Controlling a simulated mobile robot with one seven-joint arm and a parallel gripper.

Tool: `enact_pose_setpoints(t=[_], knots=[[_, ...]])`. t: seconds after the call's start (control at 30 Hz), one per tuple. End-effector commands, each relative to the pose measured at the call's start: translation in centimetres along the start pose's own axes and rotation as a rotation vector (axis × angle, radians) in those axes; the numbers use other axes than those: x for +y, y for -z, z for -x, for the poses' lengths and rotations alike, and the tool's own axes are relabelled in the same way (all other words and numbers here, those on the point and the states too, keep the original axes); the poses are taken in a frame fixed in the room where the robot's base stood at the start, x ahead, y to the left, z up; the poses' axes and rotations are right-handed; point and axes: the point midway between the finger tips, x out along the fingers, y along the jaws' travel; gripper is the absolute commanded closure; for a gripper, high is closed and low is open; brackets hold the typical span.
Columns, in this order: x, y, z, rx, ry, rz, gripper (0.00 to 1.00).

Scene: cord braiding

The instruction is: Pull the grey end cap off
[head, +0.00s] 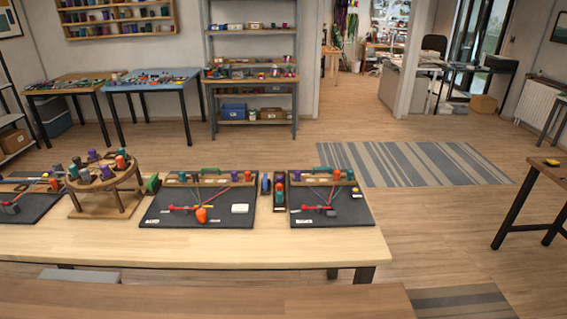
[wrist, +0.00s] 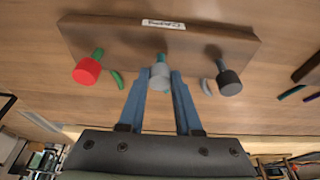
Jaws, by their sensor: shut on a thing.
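In the wrist view a dark wooden block (wrist: 200,42) with a white label carries three short cords or stems with end caps. A red cap (wrist: 87,70) on a green stem is to the left, and a dark charcoal cap (wrist: 229,83) is to the right. My gripper is not seen in the head view.
A small green curved piece (wrist: 117,79) and a pale grey one (wrist: 206,87) lie beside the fingers. Another wooden piece (wrist: 307,70) is at the right edge. The head view shows a light workbench (head: 250,243) with black braiding boards and a round spool stand (head: 104,180).

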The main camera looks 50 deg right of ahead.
Motion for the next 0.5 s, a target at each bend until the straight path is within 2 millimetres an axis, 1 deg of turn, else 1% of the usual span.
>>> enact_pose_setpoints(t=[0.03, 0.5], knots=[[0.0, 0.1, 0.5, -0.001, 0.0, 0.0, 1.0], [0.0, 0.9, 2.8, 0.0, 0.0, 0.0, 1.0]])
